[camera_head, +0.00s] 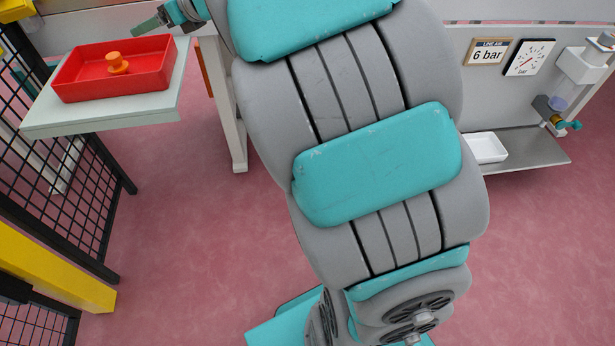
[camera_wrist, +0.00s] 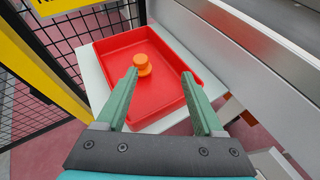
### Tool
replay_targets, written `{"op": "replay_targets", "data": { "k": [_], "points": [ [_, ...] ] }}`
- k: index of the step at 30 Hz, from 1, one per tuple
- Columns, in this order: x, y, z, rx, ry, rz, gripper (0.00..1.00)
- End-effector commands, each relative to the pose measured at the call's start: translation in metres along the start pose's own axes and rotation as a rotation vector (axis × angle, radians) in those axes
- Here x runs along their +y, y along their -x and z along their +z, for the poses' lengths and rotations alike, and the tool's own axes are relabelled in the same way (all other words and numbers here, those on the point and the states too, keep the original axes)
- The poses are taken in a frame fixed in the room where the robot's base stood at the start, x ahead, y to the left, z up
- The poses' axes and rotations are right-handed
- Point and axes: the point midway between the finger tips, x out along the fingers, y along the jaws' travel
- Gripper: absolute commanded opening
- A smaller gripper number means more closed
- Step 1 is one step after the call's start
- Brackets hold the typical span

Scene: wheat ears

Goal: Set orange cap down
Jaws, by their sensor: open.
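The orange cap (camera_head: 117,63) sits inside a red tray (camera_head: 85,94), near the middle of its floor. In the wrist view the cap (camera_wrist: 142,65) stands upright on the floor of the red tray (camera_wrist: 190,95), apart from the tray walls. My gripper (camera_wrist: 165,75) is open and empty, with its green fingers spread in front of the tray. The cap lies beyond the fingertips, nearer the left finger, and touches neither. In the head view my gripper (camera_head: 148,27) shows beside the tray's far right corner.
The tray stands on a pale table (camera_head: 100,122). A black mesh fence (camera_head: 60,185) and a yellow post (camera_head: 50,270) stand at left. At right, a grey shelf (camera_head: 535,150) holds a white dish (camera_head: 487,148), below a gauge (camera_head: 529,57). Reddish floor between is clear.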

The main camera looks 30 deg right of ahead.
Motion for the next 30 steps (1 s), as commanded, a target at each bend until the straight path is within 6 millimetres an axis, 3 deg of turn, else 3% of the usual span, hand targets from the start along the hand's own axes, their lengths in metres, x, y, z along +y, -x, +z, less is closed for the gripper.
{"op": "replay_targets", "data": {
  "k": [3, 7, 11, 14, 17, 20, 24, 25, 26, 30],
  "points": [
    [-0.037, 0.028, 0.03, -0.126, -0.254, -0.194, 0.69],
    [-0.088, 0.08, 0.035, -0.3, -0.661, -0.432, 0.69],
    [-0.123, 0.138, 0.002, -0.467, -1.098, -0.641, 0.69],
    [-0.131, 0.181, -0.046, -0.586, -1.443, -0.795, 0.69],
    [-0.118, 0.216, -0.108, -0.682, -1.79, -0.951, 0.69],
    [-0.083, 0.244, -0.176, -0.752, -2.122, -1.128, 0.69],
    [0.0, 0.273, -0.267, -0.789, -2.532, -1.444, 0.69],
    [0.02, 0.277, -0.282, -0.788, -2.602, -1.514, 0.69],
    [0.04, 0.282, -0.294, 0.758, 2.57, 1.531, 0.69],
    [0.122, 0.3, -0.337, 0.589, 2.257, 1.521, 0.69]
  ]
}}
